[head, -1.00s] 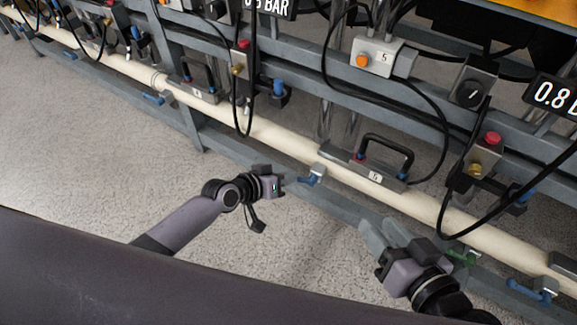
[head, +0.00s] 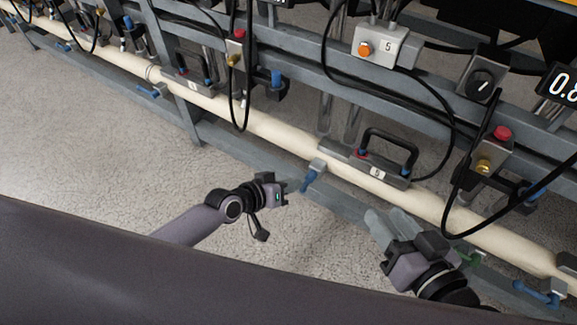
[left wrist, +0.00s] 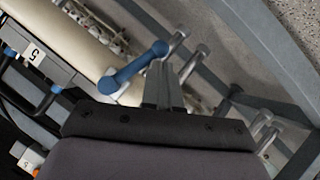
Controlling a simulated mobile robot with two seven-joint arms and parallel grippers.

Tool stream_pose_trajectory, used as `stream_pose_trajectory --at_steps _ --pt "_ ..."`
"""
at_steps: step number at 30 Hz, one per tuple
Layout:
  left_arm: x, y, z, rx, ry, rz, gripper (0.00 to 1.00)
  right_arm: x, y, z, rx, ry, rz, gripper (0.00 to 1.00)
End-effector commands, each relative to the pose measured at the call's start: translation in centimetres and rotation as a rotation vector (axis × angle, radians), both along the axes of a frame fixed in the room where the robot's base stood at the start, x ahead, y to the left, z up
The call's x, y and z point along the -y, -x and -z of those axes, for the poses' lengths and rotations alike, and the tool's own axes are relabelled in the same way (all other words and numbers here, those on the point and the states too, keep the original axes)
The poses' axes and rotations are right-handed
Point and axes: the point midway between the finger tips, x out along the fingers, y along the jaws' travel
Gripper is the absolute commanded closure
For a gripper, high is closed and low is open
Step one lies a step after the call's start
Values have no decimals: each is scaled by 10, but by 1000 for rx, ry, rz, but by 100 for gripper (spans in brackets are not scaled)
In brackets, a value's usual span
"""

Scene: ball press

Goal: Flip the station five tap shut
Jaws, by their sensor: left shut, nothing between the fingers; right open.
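The station five tap has a blue handle (head: 309,181) on a grey block below the cream pipe, next to the plate marked 5 (head: 377,173). In the head view the handle slants down and left, across the pipe's direction. My left gripper (head: 290,187) is shut and empty, with its fingertips close beside the handle. The blue handle (left wrist: 133,68) also shows in the left wrist view, right by the shut fingers (left wrist: 160,75); I cannot tell whether they touch. My right gripper (head: 386,222) is open and empty, right of the tap and in front of the lower rail.
The cream pipe (head: 276,131) and grey frame rails run across the scene. A black handle (head: 388,147) stands above the plate. Other blue taps sit at the left (head: 151,91) and lower right (head: 537,293). Black cables hang near the pipe. The floor at left is clear.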

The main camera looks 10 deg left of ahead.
Motion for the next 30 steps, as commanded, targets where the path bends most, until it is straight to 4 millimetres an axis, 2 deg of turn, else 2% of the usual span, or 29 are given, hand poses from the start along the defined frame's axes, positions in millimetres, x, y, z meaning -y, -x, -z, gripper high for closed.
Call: stream_pose_trajectory --at_steps 15,27,30 --pt "0 0 -17 0 1 1 100 0 -1 -17 0 -2 1 57" --pt "0 0 -17 0 0 0 100 -2 -1 -15 -9 -11 -3 57" --pt "0 0 -17 0 0 0 100 -10 -4 -3 -60 -49 -13 57"
